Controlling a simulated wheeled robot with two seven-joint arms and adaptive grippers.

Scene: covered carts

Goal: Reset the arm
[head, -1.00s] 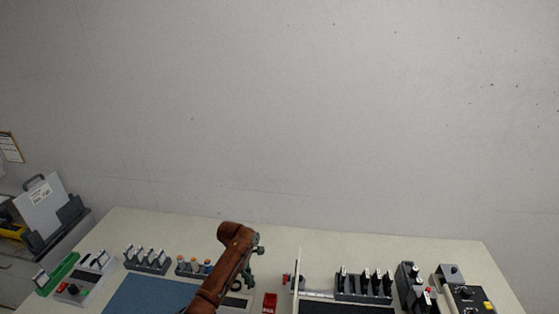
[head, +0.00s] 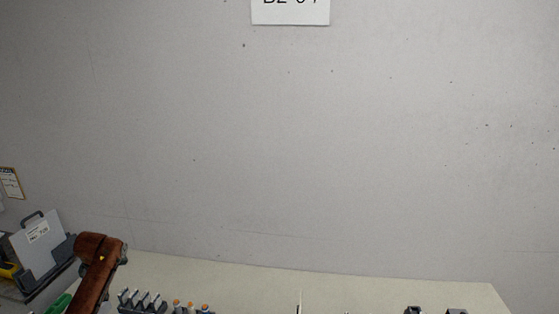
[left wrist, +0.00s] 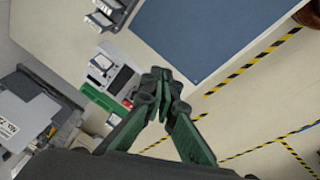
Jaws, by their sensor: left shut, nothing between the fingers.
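My left arm, reddish brown, rises at the lower left of the head view. A small part of my left gripper (head: 122,254) shows there as dark pieces beside the arm, mostly hidden by it. In the left wrist view my left gripper (left wrist: 160,75) has its green fingers together at the tips, with nothing between them. It is above the floor and table edge area, apart from the things on the table. My right gripper is in neither view.
The cream table (head: 250,277) runs along the bottom of the head view. A rack with several slots (head: 142,302) stands on it. In the wrist view, a blue mat (left wrist: 205,30) and yellow-black floor tape (left wrist: 250,62) show.

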